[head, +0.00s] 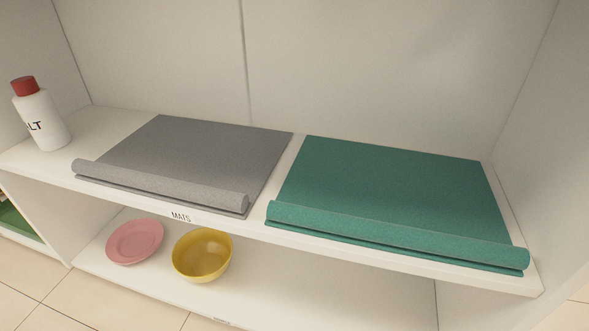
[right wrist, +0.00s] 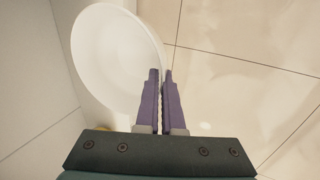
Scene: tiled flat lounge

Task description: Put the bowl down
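A white bowl (right wrist: 112,58) fills the upper left of the right wrist view. My right gripper (right wrist: 161,74) has its two purple fingers close together, with the bowl's rim between them. It appears shut on that rim. The white bowl does not show in the head view. A yellow bowl (head: 202,256) stands upright on the lower shelf in the head view, next to a pink plate (head: 135,242). Neither gripper is in the head view, and my left gripper is in no view.
The upper shelf holds a grey mat (head: 200,150), a green mat (head: 390,190) and a white bottle with a red cap (head: 40,118). The lower shelf (head: 330,290) is bare right of the yellow bowl. Pale floor tiles (right wrist: 245,85) show in the right wrist view.

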